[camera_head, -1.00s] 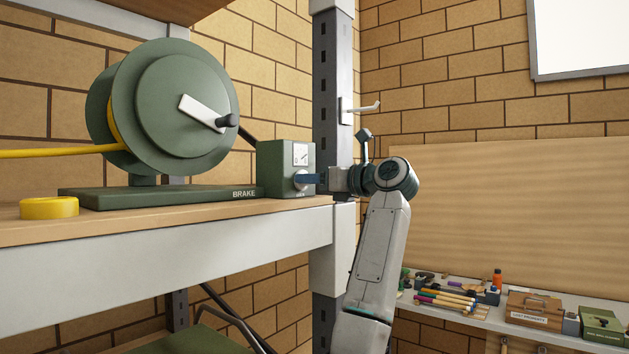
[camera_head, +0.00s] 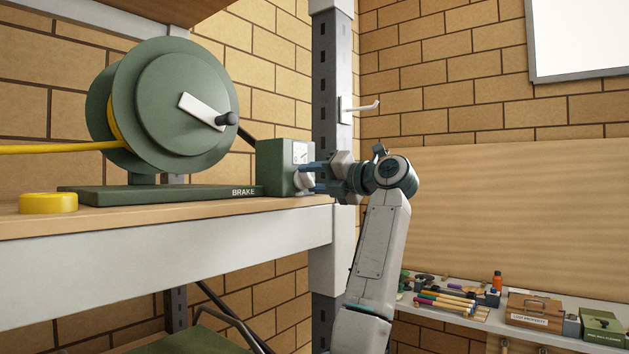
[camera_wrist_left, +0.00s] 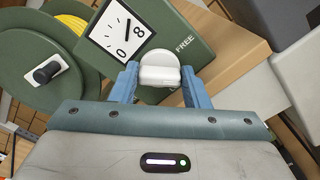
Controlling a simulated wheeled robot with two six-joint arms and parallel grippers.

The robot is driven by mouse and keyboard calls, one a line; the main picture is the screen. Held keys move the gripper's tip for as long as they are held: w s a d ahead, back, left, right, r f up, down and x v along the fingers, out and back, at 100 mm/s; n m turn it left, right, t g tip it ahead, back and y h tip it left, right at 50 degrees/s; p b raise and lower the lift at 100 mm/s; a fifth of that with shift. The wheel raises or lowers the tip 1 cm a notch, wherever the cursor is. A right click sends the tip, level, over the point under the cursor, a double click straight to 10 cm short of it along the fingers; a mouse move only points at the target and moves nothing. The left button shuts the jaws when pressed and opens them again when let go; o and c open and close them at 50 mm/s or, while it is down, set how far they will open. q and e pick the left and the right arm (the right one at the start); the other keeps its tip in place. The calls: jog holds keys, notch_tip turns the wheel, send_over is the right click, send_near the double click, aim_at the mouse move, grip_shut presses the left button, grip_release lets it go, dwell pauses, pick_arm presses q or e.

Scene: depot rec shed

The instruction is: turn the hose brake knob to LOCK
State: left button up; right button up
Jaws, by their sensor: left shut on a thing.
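The green brake box (camera_head: 276,168) stands at the right end of the hose reel's base, and its right face carries the white knob (camera_head: 301,181). My left gripper (camera_head: 309,178) reaches it from the right and is shut on the knob. In the left wrist view the knob (camera_wrist_left: 160,66) sits between the two blue fingers of my left gripper (camera_wrist_left: 160,86). The word FREE shows on the box (camera_wrist_left: 178,30) right of the knob. Another label is mostly hidden behind the right finger. Which mark the knob points to I cannot tell. My right gripper is not in view.
A square dial (camera_wrist_left: 122,30) sits above the knob. The green reel (camera_head: 170,105) with yellow hose stands on the wooden shelf (camera_head: 150,217), near a yellow roll (camera_head: 48,203). A grey post (camera_head: 333,80) with a hook rises behind my gripper. A bench with tools (camera_head: 455,300) is lower right.

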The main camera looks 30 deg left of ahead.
pick_arm(q)
jog(key=m, duration=0.4)
jog(key=shift+m, duration=0.3)
jog(key=shift+f+m, duration=0.1)
jog(key=shift+m, duration=1.4)
jog(key=o, duration=1)
jog(key=shift+f, duration=0.1)
